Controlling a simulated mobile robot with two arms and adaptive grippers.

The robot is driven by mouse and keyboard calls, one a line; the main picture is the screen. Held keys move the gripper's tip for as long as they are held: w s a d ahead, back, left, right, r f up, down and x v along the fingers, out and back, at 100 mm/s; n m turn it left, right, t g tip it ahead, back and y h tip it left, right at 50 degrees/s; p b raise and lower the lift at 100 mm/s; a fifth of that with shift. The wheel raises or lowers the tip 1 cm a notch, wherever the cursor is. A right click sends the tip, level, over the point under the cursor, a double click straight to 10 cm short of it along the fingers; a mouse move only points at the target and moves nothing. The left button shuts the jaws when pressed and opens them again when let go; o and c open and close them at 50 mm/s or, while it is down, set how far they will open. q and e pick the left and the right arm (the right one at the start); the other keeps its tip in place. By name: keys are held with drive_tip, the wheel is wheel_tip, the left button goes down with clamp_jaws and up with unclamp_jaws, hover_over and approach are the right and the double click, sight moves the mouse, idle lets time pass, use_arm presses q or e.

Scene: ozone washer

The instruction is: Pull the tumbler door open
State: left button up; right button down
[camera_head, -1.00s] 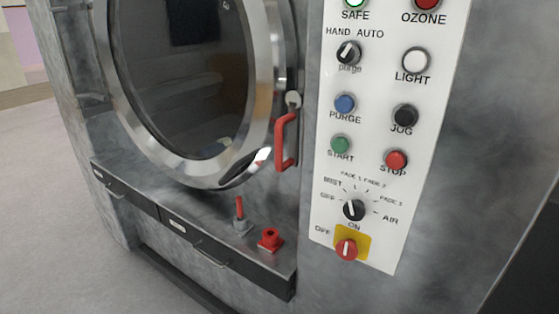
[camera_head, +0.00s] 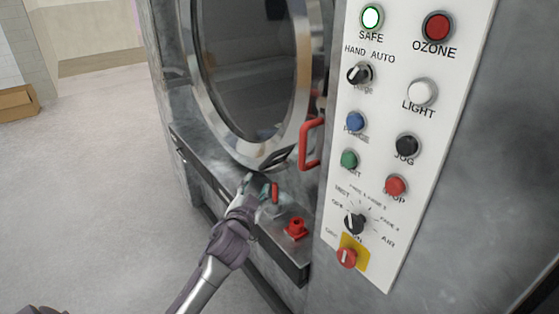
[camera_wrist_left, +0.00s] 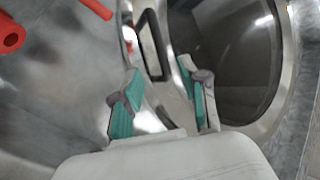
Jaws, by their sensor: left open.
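The tumbler door (camera_head: 229,137) is round, with a shiny metal ring and dark glass. It appears shut in the machine front. A dark loop-shaped handle (camera_head: 276,157) sits on its lower right rim. In the left wrist view, the door (camera_wrist_left: 281,82) fills the right side and the dark handle (camera_wrist_left: 153,44) is ahead of the fingers. My left gripper (camera_head: 259,187) is open and empty, below the dark handle and apart from it in the head view. Its green-padded fingers (camera_wrist_left: 158,76) point toward the door's rim in the wrist view. My right gripper is not in view.
A red bar handle (camera_head: 311,144) stands beside the door. A red knob (camera_head: 296,229) sits on the ledge (camera_head: 262,231) below. The white control panel (camera_head: 379,135) is at the right. Clear floor (camera_head: 105,190) lies left of the machine.

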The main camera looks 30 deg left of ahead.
sight(266, 164)
use_arm(q)
drive_tip(key=p+x, duration=0.1)
drive_tip(key=x, duration=1)
drive_tip(key=shift+p, duration=0.4)
drive_tip(key=shift+w+a, duration=0.15)
drive_tip(key=shift+w, duration=0.55)
clamp_jaws()
